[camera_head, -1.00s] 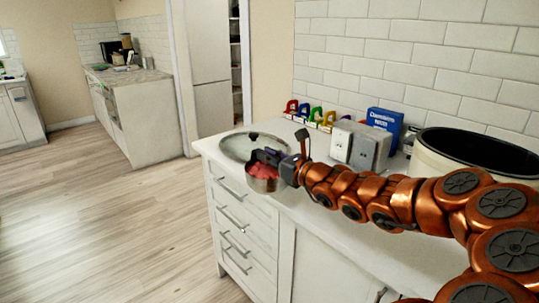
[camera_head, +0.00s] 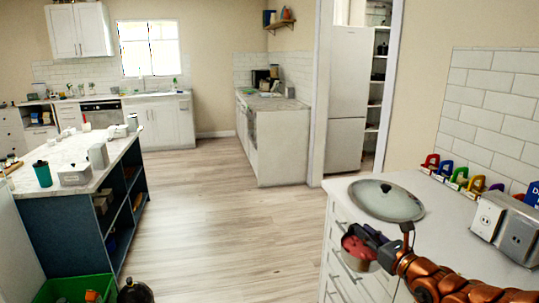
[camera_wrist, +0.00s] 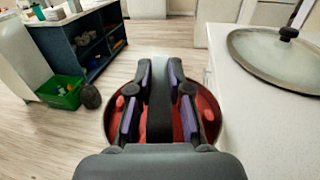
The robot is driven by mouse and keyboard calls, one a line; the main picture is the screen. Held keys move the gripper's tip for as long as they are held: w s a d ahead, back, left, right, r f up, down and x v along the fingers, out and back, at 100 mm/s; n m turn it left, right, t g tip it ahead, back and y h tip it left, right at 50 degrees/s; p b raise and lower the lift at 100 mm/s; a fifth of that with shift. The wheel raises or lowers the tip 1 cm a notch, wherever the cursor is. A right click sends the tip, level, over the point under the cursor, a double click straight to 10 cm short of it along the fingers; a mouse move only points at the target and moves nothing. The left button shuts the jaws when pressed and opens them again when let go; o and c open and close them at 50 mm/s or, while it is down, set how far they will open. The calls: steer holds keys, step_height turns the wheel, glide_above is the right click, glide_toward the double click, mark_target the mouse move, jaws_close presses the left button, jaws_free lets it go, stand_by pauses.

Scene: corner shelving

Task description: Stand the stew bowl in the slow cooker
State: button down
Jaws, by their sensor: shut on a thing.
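The stew bowl (camera_head: 357,254) is a small metal bowl with red contents. My gripper (camera_head: 372,236) is shut on it and holds it at the counter's left edge, beside the drawer fronts and over the floor side. The bowl looks roughly level. The slow cooker is in neither current view.
A glass lid with a black knob (camera_head: 388,200) lies on the white counter (camera_head: 447,232) just behind the bowl. Open floor (camera_head: 215,225) lies left, before a blue island (camera_head: 125,215) and green crate (camera_head: 75,289).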

steer(key=a+f+p, duration=0.5)
steer(key=a+f, duration=0.1)
steer(key=a, duration=0.2)
step_height(320, 180, up, 13)
steer(key=w+m+h, duration=0.1)
steer(key=w+h, duration=0.1)
steer(key=shift+w+m+t, duration=0.3)
steer(key=shift+w+t, duration=0.05)
steer(key=shift+t, duration=0.05)
steer(key=shift+r, duration=0.15)
